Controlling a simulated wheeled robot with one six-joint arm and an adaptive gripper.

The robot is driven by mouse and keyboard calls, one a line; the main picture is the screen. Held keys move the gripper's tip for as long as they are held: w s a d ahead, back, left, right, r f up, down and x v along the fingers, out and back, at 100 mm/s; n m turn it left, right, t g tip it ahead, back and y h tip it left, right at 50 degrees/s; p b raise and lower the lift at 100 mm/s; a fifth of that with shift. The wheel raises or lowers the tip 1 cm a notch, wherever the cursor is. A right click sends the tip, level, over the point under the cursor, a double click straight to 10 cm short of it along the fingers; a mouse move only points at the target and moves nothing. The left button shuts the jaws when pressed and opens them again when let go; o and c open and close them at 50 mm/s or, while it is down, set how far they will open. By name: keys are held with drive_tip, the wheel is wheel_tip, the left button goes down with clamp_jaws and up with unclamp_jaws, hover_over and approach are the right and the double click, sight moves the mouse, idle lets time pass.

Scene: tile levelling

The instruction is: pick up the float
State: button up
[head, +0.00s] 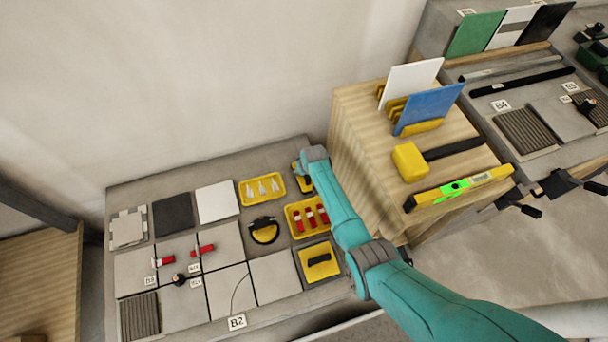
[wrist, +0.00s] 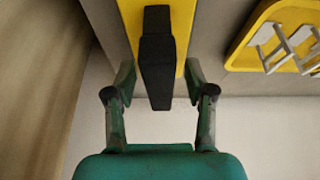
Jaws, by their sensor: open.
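The float, a yellow plate (wrist: 133,14) with a black handle (wrist: 157,62), is at the top middle of the wrist view. In the head view the float (head: 303,183) is at the back right of the grey bench, partly hidden by my arm. My gripper (wrist: 160,82) is open, one finger on each side of the handle with a gap on both sides. The fingers are empty. I cannot tell how high they are above the float. The gripper is mostly hidden in the head view.
A yellow tray of white clips (head: 262,188) lies left of the float. A yellow tray with red items (head: 307,216) and another yellow pad with a black handle (head: 319,262) are in front. A wooden cabinet (head: 360,165) stands close on the right.

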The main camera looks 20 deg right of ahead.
idle(0.3)
clamp_jaws()
wheel_tip(320, 180, up, 10)
drive_tip(key=shift+r, duration=0.2)
drive_tip(key=s+r, duration=0.2)
drive_tip(key=s, duration=1.4)
drive_tip(key=shift+r+m, duration=0.2)
drive_tip(key=shift+m, duration=0.1)
